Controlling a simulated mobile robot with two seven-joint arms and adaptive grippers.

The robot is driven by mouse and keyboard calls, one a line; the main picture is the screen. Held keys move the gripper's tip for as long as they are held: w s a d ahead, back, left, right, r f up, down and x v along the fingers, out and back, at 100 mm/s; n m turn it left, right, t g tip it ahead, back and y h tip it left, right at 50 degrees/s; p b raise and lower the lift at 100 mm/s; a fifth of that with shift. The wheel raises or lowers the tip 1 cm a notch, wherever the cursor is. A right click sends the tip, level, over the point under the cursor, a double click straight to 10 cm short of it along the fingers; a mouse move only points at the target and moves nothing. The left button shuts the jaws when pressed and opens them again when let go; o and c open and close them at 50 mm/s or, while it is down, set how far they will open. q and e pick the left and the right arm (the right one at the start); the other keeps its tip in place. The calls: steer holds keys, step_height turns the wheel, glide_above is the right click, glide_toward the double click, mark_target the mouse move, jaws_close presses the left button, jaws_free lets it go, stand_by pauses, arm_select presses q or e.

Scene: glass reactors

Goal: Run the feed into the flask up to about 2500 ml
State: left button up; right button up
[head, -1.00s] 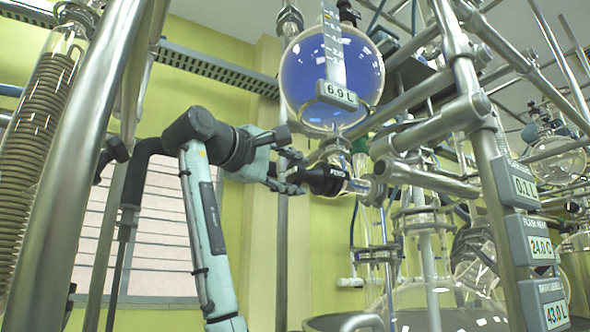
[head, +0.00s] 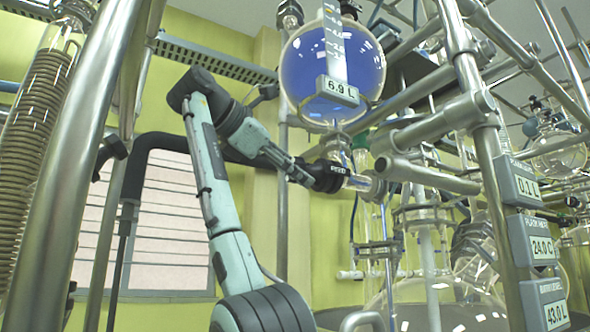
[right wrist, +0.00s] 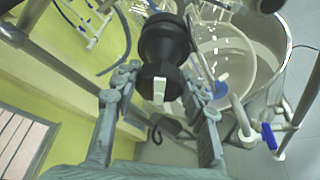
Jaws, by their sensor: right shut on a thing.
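The round glass feed vessel (head: 310,72) holds blue liquid, and its display (head: 337,91) reads 6.9 L. Below its outlet is the black feed valve knob (head: 327,177), also seen in the right wrist view (right wrist: 165,48). My right gripper (head: 303,178) is at the knob's left end. In the right wrist view its fingers (right wrist: 160,95) stand either side of the knob, shut on it. The large clear flask (head: 440,306) is at the lower right. A display on the post (head: 527,187) reads 0.1 L. My left gripper is not in view.
Metal posts and clamp bars (head: 440,125) crowd the right side. A thick post (head: 75,140) and a coiled glass condenser (head: 35,110) stand at the left. Further displays read 24.0 C (head: 541,247) and 43.0 L (head: 553,315).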

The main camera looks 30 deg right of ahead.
steer(key=n+g, duration=0.2)
steer(key=n, duration=0.2)
steer(key=shift+g+y, duration=0.3)
steer(key=shift+y, duration=0.1)
stand_by(0.5)
steer(key=o, duration=1.2)
steer(key=shift+c, duration=0.2)
